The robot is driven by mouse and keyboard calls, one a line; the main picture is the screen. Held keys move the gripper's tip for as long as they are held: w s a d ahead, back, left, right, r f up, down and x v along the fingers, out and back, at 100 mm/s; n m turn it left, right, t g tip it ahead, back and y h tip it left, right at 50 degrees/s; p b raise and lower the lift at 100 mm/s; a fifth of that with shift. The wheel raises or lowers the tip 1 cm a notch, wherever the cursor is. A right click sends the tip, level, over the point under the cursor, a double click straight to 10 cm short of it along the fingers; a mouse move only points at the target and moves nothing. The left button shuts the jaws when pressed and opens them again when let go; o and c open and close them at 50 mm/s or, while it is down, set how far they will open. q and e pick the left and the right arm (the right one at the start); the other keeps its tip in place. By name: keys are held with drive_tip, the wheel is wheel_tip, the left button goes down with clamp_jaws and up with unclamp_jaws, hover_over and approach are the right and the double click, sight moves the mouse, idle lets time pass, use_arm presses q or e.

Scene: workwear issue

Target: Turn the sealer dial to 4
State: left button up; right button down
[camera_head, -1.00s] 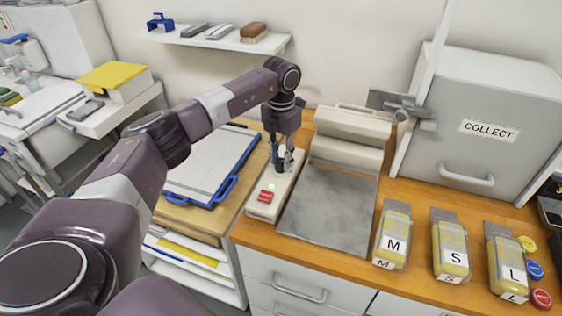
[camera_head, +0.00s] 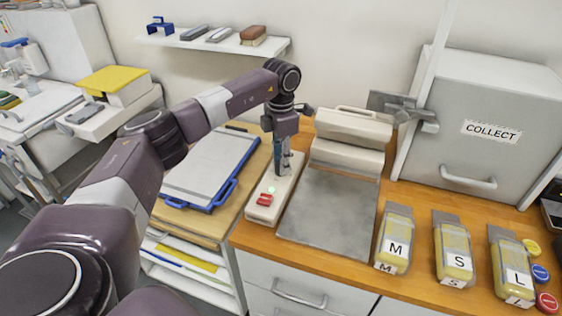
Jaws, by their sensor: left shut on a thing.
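The sealer has a cream control strip (camera_head: 264,212) on its left side, a grey flat plate (camera_head: 328,212) and a raised cream bar (camera_head: 347,140) at the back. A green light (camera_head: 271,189) and a red switch (camera_head: 265,200) show on the strip. My left gripper (camera_head: 283,171) points down at the rear part of the strip and is shut on the dial, which the fingers hide. I cannot read the dial's setting. My right gripper is not in view.
Yellow packs marked M (camera_head: 396,246), S (camera_head: 453,255) and L (camera_head: 513,270) lie right of the sealer. A grey COLLECT cabinet (camera_head: 490,170) stands behind them. A blue-edged clipboard (camera_head: 211,165) lies to the left.

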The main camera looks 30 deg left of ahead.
use_arm(q)
drive_tip(key=shift+r, duration=0.15)
drive_tip(key=o, duration=1.2)
drive_tip(key=shift+c, duration=0.2)
wheel_tip(320, 180, up, 12)
